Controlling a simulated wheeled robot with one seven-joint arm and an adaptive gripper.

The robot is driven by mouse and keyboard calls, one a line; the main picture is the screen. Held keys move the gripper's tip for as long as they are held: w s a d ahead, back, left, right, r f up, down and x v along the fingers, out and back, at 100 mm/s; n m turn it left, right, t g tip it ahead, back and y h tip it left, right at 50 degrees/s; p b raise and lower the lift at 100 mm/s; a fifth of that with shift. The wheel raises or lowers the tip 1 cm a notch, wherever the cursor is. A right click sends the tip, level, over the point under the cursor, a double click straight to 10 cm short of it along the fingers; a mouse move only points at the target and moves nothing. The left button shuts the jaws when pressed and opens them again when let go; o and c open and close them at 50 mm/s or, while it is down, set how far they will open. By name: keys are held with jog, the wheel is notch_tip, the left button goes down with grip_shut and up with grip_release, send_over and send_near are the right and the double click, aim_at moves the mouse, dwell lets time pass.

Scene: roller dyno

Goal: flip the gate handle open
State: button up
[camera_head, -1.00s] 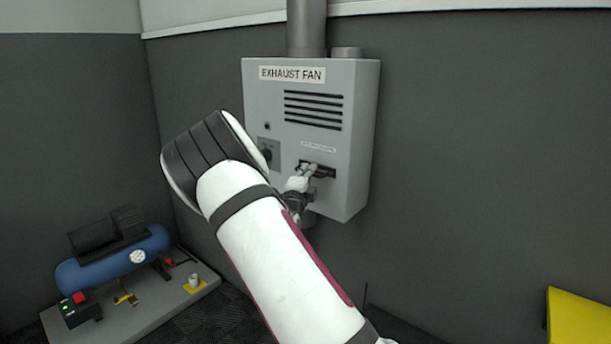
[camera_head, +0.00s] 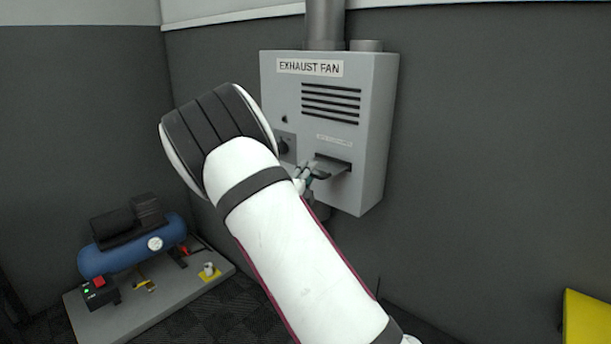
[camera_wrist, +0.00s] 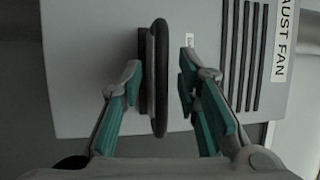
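The gate handle (camera_head: 331,171) is a dark flat piece sticking out of a slot low on the front of the grey exhaust fan box (camera_head: 376,125). In the wrist view the handle (camera_wrist: 161,95) shows as a dark, round-ended strip standing upright between my fingers. My gripper (camera_head: 309,175) is at the handle's outer left part, partly hidden by my arm. A gap shows on the right side; contact on the left is unclear.
A dark switch (camera_head: 284,146) sits on the box left of the slot, partly behind my arm. A duct (camera_head: 325,22) rises from the box top. A blue compressor (camera_head: 130,257) stands on a grey base at lower left. A yellow object (camera_head: 588,318) is at lower right.

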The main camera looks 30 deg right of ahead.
jog(key=shift+s+a, duration=0.1)
jog(key=shift+s, duration=0.1)
jog(key=v, duration=1.1)
jog(key=shift+a, duration=0.3)
jog(key=shift+f, duration=0.1)
jog(key=s+a+r+n+g+y, duration=0.2)
jog(key=s+a+r+n+y, duration=0.2)
jog(key=s+a+n+y, duration=0.35)
jog(key=s+a+r+n+g+y, duration=0.2)
jog(key=s+a+r+n+y, duration=0.2)
jog(key=s+a+n+y, duration=0.35)
jog(key=s+d+n+g, duration=0.1)
jog(key=s+n, duration=0.4)
jog(key=s, duration=0.7)
jog(key=s+d+n+g, duration=0.2)
jog(key=s+n+g, duration=0.2)
jog(key=s, duration=0.7)
jog(key=n, duration=0.2)
jog(key=shift+s+d+f+n+h, duration=0.2)
jog(key=shift+s+f+n+h, duration=0.1)
jog(key=shift+s+f, duration=0.1)
